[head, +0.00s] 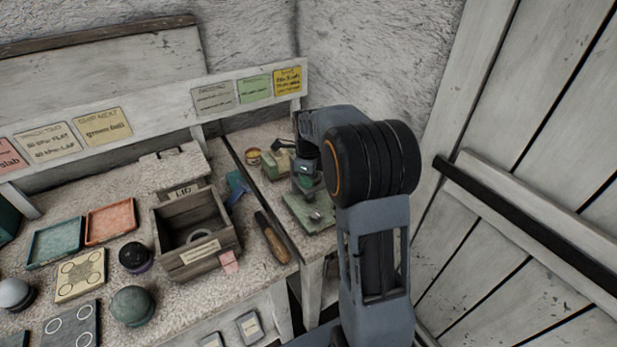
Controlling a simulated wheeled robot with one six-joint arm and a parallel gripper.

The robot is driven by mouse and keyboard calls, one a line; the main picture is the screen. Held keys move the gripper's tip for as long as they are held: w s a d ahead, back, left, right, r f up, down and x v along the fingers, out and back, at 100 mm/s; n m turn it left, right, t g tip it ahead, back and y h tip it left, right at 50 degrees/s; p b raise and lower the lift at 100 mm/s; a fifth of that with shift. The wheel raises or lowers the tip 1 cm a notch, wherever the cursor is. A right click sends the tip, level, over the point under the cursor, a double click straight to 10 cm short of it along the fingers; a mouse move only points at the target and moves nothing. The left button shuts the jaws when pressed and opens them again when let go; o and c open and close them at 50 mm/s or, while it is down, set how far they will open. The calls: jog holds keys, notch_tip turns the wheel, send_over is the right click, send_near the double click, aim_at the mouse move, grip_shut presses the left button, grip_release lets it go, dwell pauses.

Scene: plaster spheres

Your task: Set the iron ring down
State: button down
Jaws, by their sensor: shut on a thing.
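My gripper (307,190) points down over a small green plate (296,208) on the bench at the right, beyond the gap. It is shut on the iron ring (315,213), which shows only as a small grey shape at the fingertips. Its outline is too small to make out, and I cannot tell whether it touches the plate. My arm hides the area to the right of the gripper.
An open wooden box (171,222) holds another grey ring (203,236). A wooden-handled tool (272,238) and a blue tool (237,187) lie between box and gripper. A round tin (253,157) stands behind. Trays (57,241) and spheres (133,305) fill the left. A plank door (540,150) stands right.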

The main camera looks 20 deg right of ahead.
jog(key=c, duration=0.9)
grip_release()
jog(key=shift+r+p, duration=1.7)
jog(key=shift+r, duration=0.3)
